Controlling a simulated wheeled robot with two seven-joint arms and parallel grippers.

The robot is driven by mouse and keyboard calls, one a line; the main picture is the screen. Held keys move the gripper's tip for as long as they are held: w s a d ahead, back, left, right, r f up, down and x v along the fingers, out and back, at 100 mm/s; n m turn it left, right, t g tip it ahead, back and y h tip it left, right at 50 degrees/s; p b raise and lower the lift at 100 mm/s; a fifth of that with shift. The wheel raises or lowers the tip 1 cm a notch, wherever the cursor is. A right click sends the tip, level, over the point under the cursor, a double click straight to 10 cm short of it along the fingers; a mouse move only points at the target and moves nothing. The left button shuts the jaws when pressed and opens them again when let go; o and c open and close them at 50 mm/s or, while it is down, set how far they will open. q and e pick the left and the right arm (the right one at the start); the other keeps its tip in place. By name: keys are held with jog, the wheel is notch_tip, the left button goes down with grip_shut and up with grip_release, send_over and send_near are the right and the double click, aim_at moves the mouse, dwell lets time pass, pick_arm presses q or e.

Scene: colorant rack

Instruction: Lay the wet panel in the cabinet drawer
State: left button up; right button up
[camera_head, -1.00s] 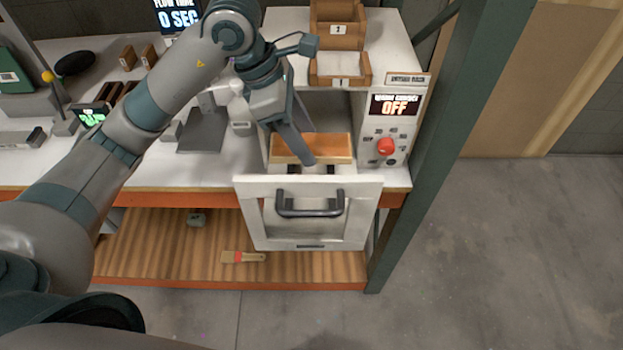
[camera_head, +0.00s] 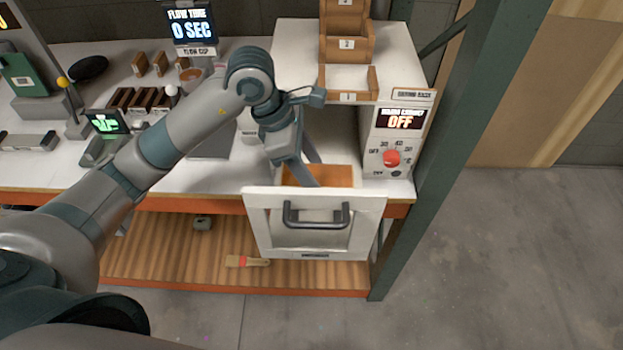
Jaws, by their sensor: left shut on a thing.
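The orange-brown panel (camera_head: 335,176) is partly hidden behind the white front of the open drawer (camera_head: 263,220), in front of the cabinet opening. My left gripper (camera_head: 311,177) points down and is shut on the panel at its left part. The drawer front has a dark handle, and the panel's lower edge is out of sight behind it. I cannot tell whether the panel touches the drawer's floor. The cabinet (camera_head: 395,150) shows "OFF" above a red knob (camera_head: 391,158). My right gripper is not in view.
Small numbered wooden boxes (camera_head: 347,48) stand on top of the cabinet. A green rack post (camera_head: 450,150) rises close on the right. A brush (camera_head: 247,261) lies on the lower shelf. Brown blocks, a cup and small instruments stand on the bench to the left.

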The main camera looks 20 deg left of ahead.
pick_arm(q)
jog(key=shift+f+p, duration=0.75)
jog(key=shift+f, duration=1.3)
jog(key=shift+f, duration=0.15)
jog(key=shift+b, duration=0.3)
jog(key=o, duration=1.1)
